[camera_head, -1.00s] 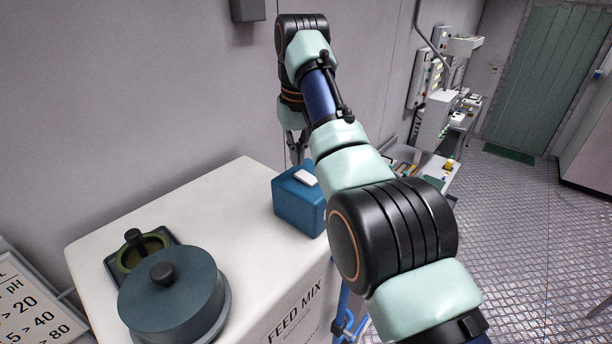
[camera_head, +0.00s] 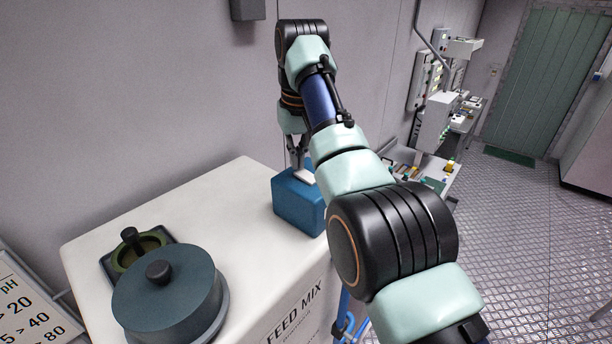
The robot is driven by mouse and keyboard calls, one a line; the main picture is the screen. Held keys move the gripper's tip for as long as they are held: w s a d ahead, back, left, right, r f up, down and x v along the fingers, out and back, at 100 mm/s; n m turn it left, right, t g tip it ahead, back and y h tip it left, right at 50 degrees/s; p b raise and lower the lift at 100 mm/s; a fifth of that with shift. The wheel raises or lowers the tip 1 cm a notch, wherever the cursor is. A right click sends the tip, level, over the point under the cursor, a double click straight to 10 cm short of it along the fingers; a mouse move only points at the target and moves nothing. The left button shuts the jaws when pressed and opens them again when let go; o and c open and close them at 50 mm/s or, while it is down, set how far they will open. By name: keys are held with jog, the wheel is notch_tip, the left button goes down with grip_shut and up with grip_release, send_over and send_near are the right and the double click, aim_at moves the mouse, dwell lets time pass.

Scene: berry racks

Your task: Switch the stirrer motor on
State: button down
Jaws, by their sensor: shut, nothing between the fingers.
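The stirrer motor appears to be the blue box (camera_head: 297,205) at the back right of the white feed mix tank top. A white rocker switch (camera_head: 304,176) sits on its top face and is partly hidden by my gripper. My gripper (camera_head: 298,166) is shut and empty, pointing down at the top of the box by the switch. I cannot tell whether the fingertips touch the switch. Which way the switch is tilted is too small to tell.
The white tank (camera_head: 150,203) carries a dark round lid (camera_head: 170,295) and a small opening with a green rim (camera_head: 138,250) at the left. A sign with numbers (camera_head: 25,318) stands at lower left. A wall lies behind. Benches with equipment (camera_head: 440,120) stand at the right.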

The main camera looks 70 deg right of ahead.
jog(key=shift+f+b, duration=0.5)
jog(key=shift+f, duration=0.05)
jog(key=shift+r, duration=0.15)
notch_tip(320, 180, up, 7)
jog(key=p, duration=0.7)
dwell(0.5)
